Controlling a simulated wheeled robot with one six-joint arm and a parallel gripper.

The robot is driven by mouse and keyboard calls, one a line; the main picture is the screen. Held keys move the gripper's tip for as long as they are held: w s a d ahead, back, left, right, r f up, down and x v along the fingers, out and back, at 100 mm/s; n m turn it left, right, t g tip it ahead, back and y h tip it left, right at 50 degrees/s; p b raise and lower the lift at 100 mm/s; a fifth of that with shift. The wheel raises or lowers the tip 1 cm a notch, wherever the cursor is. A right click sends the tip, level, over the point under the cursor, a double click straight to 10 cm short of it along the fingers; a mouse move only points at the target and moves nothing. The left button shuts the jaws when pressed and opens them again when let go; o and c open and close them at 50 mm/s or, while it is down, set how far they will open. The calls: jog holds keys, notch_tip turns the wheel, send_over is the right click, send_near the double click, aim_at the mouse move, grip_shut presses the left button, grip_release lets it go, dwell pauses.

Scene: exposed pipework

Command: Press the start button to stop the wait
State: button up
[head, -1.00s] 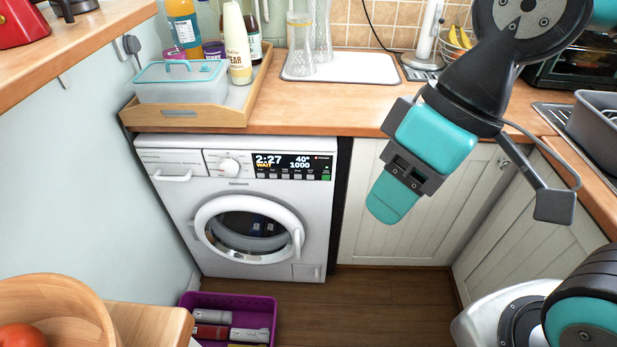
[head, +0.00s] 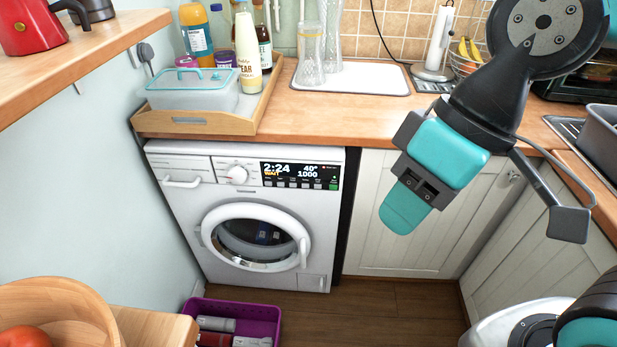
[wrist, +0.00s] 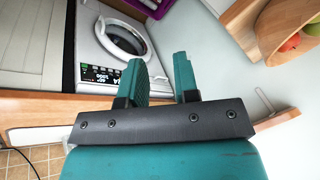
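The white washing machine (head: 225,200) stands under the counter, its round door shut. Its black display (head: 300,176) reads 2:24, WAIT, 40° and 1000. The start button (head: 333,187) shows as a small green patch at the display's lower right corner. My gripper (head: 403,208) hangs to the right of the machine, in front of the cupboard doors, and touches nothing. In the wrist view its two teal fingers (wrist: 162,75) are apart with nothing between them.
A wooden tray (head: 190,122) with a lidded box and bottles stands on the counter above the machine. A purple crate (head: 258,312) lies on the floor before it. A wooden table with a bowl (head: 75,300) is at front left.

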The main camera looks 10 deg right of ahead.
grip_shut()
dwell(1.4)
